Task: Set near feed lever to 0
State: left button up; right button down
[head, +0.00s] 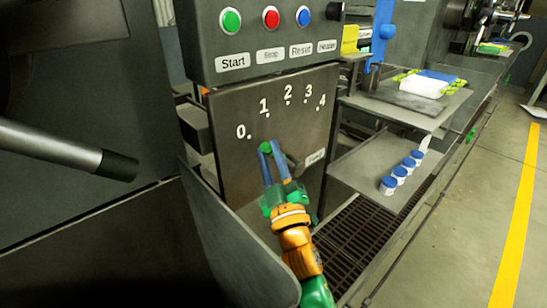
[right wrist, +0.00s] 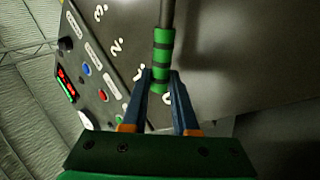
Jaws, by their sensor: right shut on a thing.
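The feed lever has a green grip (head: 266,147) and stands in front of the grey dial plate (head: 230,110) marked 0 to 4. Its grip is on the upper-left side of the lever, near the 0 mark; I cannot tell whether it lines up exactly. In the right wrist view the green-banded grip (right wrist: 162,50) sits on a dark rod, with its end by the 0. My right gripper (head: 274,150) is shut on the grip's end, and its blue fingers (right wrist: 161,84) lie on both sides of it. My left gripper is not in view.
Above the dial is a button box (head: 262,50) with green, red and blue buttons. A grey bar with a black end (head: 118,166) juts in at left. Shelves with blue-capped jars (head: 400,173) stand at right, beside a grating (head: 350,240).

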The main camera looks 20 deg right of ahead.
jog(key=shift+f, duration=0.1)
dwell(0.3)
jog(key=c, duration=0.7)
grip_release()
jog(key=b+v, duration=0.2)
jog(key=v, duration=0.5)
